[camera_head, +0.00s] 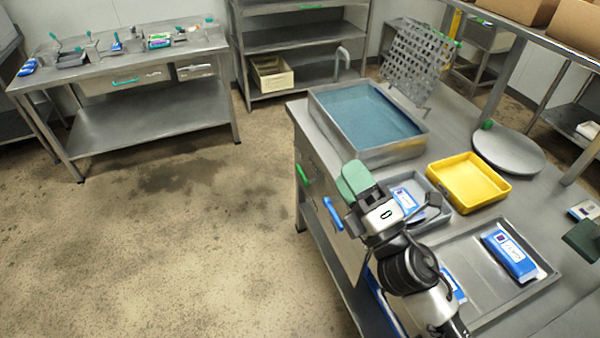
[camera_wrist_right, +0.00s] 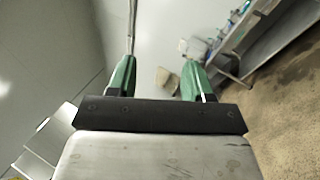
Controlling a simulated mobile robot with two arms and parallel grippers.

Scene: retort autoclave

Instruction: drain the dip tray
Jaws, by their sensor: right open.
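The dip tray (camera_head: 390,154) is a deep metal basin on the near workbench, holding blue liquid (camera_head: 368,112). A curved grey pipe (camera_head: 342,62) rises behind it. On the bench's left side are a green handle (camera_head: 302,175) and a blue handle (camera_head: 333,212); I cannot tell what they work. My right gripper (camera_head: 355,182), with green fingers, is at the bench's left edge, in front of the dip tray and above the blue handle. In the right wrist view the gripper (camera_wrist_right: 158,78) is open with nothing between its fingers. My left gripper is not in view.
A yellow tray (camera_head: 468,182), a small grey tray (camera_head: 436,186) with a blue-and-white packet, a round grey plate (camera_head: 508,150) and a large metal tray (camera_head: 462,262) crowd the bench. A perforated rack (camera_head: 418,60) stands behind. The floor (camera_head: 190,240) at left is clear.

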